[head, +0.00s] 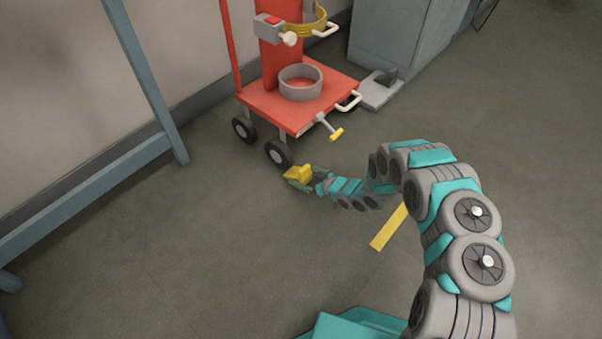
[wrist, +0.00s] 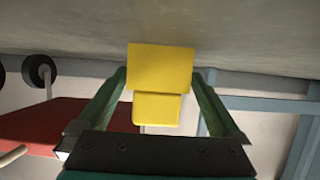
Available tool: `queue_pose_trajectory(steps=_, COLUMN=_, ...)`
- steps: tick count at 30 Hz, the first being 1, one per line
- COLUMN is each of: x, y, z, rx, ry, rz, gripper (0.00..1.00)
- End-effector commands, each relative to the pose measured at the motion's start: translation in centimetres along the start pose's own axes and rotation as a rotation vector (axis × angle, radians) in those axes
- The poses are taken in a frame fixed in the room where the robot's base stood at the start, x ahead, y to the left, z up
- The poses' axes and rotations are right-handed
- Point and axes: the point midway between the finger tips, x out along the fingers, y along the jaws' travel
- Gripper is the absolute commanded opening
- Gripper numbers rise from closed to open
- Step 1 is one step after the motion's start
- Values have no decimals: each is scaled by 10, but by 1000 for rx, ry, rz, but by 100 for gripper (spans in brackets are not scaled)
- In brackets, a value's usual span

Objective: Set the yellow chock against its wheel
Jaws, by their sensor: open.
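The yellow chock (head: 297,173) is on the floor beside the near front wheel (head: 279,153) of the red cart, just to its lower right. I cannot tell whether it touches the tyre. My gripper (head: 303,181) is at the chock, reaching in low from the right. In the wrist view the stepped yellow chock (wrist: 160,68) lies between the two green fingers, which are open with their tips close beside it. Any gap between tips and chock is too small to tell.
The red cart (head: 328,99) carries a grey ring (head: 300,83), and a yellow-ended lever (head: 329,127) sticks out in front. A blue-grey frame (head: 150,90) stands left, a grey cabinet (head: 400,35) behind. A yellow floor strip (head: 388,229) lies right; the floor at left is clear.

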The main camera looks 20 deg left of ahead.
Motion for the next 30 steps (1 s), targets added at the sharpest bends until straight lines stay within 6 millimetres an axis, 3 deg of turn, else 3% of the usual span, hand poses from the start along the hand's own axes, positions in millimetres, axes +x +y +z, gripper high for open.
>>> queue_pose_trajectory(steps=9, x=-69, y=2, z=-5, rx=-1, ry=3, rz=3, gripper=100)
queue_pose_trajectory(steps=15, x=-98, y=3, z=-7, rx=-5, ry=5, rz=2, gripper=100)
queue_pose_trajectory(steps=27, x=-110, y=2, z=-7, rx=-4, ry=6, rz=1, gripper=100)
queue_pose_trajectory(steps=30, x=-113, y=9, z=-6, rx=-11, ry=-14, rz=15, gripper=100)
